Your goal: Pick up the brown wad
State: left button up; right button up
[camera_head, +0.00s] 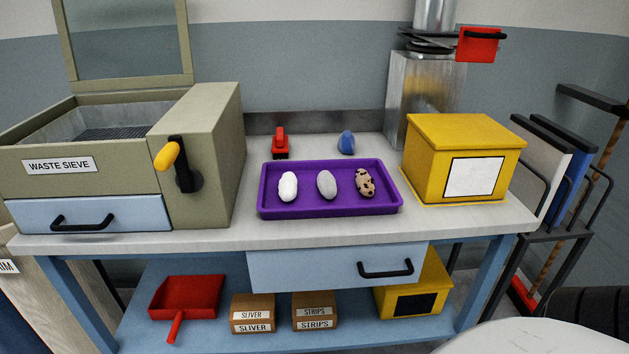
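A tan-brown wad with dark specks (365,183) lies at the right in the purple tray (330,211) on the bench. A grey wad (326,184) lies in the middle of the tray. A white wad (288,187) lies at its left. The three wads are apart from one another and uncovered. Neither of my grippers shows in the head view.
The waste sieve (90,183) with a yellow-knobbed crank stands left of the tray, a yellow lidded box (465,150) right. A red tool (281,144) and a blue object (346,142) lie behind the tray. A drawer (320,268) is below; bare worktop lies in front.

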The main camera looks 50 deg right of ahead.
aim_at(364, 183)
jog(key=u, duration=0.5)
jog(key=i, duration=0.95)
jog(key=z, duration=2.8)
jog(key=i, duration=0.5)
jog(key=z, duration=0.1)
jog(key=k, duration=0.5)
jog(key=z, duration=1.2)
jog(key=i, duration=0.75)
jog(key=u, duration=1.5)
